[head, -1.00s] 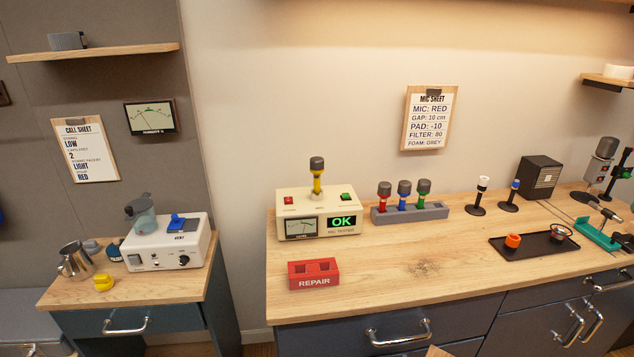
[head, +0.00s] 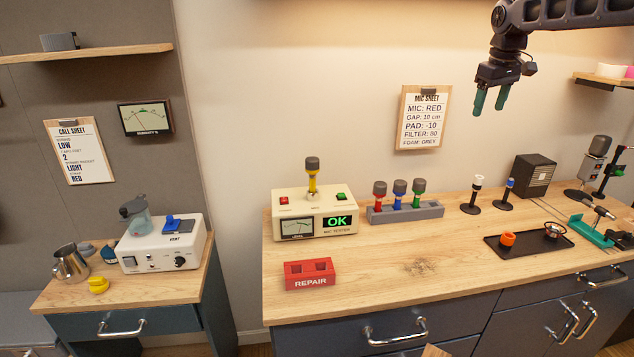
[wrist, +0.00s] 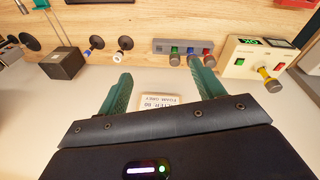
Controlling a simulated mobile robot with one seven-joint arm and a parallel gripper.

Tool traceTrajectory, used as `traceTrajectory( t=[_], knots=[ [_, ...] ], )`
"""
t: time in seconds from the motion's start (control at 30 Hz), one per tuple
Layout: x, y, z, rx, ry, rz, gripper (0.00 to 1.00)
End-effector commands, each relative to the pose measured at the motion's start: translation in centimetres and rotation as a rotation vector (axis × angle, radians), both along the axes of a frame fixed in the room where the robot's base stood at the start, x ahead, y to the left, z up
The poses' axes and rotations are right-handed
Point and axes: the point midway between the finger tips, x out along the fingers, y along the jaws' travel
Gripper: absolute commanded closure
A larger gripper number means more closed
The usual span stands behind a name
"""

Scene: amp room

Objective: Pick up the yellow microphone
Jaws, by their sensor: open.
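The yellow microphone (head: 312,176) stands upright in the top of the cream mic tester (head: 315,213), its grey head up and its yellow body below. The tester's screen reads OK. My gripper (head: 489,101), with green fingers, is open and empty. It hangs high above the counter, to the right of the microphone and well apart from it. The wrist view shows its two green fingers (wrist: 160,95) spread, with nothing between them.
A grey rack (head: 405,211) with red, blue and green microphones stands right of the tester. A red REPAIR block (head: 311,273) sits in front. Further right are two small stands, a black speaker (head: 533,175) and a black tray (head: 528,245). The counter's front middle is clear.

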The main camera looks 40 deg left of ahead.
Motion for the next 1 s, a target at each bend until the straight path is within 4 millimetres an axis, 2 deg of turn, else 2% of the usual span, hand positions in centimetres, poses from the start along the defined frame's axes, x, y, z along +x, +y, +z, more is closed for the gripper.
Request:
traceTrajectory(
  t=[0.03,0.1,0.27,0.47,0.67,0.8,1.0],
  knots=[
    [0.3,2.5,-0.3,-0.006,0.007,0.04,0.33],
    [0.4,5.6,-0.6,-0.016,0.015,0.091,0.33],
    [0.1,12.7,-1.6,-0.036,0.033,0.21,0.33],
    [-1.4,21.4,-3.5,-0.061,0.058,0.353,0.33],
    [-4.3,29.9,-6.3,-0.084,0.082,0.495,0.33],
    [-7.1,35.5,-8.6,-0.102,0.1,0.592,0.33],
    [-11.6,42.2,-12.1,-0.123,0.121,0.714,0.33]
  ],
)
